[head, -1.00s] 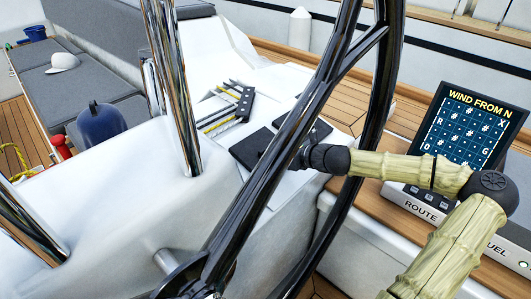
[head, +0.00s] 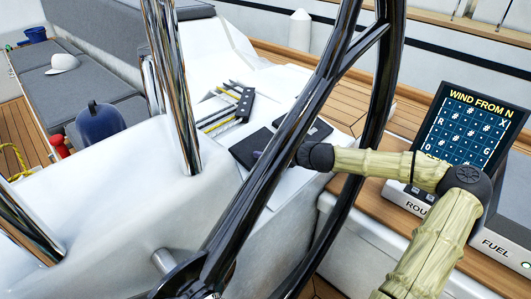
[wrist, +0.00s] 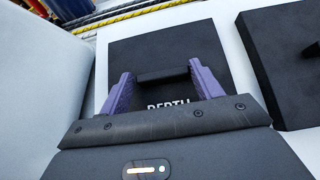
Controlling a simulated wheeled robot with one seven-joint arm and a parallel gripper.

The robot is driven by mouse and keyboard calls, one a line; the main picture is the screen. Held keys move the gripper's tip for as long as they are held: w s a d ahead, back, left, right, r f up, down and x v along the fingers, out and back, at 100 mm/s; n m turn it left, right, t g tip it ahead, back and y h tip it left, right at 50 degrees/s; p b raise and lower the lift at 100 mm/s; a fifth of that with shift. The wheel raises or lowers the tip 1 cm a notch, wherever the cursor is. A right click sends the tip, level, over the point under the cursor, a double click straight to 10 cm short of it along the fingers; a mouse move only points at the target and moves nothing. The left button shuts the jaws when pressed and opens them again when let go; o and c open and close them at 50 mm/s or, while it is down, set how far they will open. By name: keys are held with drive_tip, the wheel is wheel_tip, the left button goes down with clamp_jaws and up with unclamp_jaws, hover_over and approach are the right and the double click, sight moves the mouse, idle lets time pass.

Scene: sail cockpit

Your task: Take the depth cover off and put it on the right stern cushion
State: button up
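The depth cover (wrist: 125,55), a dark square lid with partly hidden white "DEPTH" lettering and a raised bar handle (wrist: 162,75), lies flat on the white console. In the head view, the depth cover (head: 250,147) is partly behind the wheel. My gripper (wrist: 160,76) is open, its purple fingers at either end of the handle; I cannot tell whether they touch it. In the head view it is mostly hidden behind the wheel. Grey cushions (head: 85,97) line the bench at the far left; I cannot tell which is the right stern one.
A second dark cover (wrist: 285,60) lies right of the depth cover. The black wheel (head: 287,140) and steel posts (head: 178,110) stand in front. A screen (head: 470,125) stands at right.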

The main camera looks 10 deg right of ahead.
drive_tip(key=shift+d, duration=0.1)
drive_tip(key=c, duration=0.5)
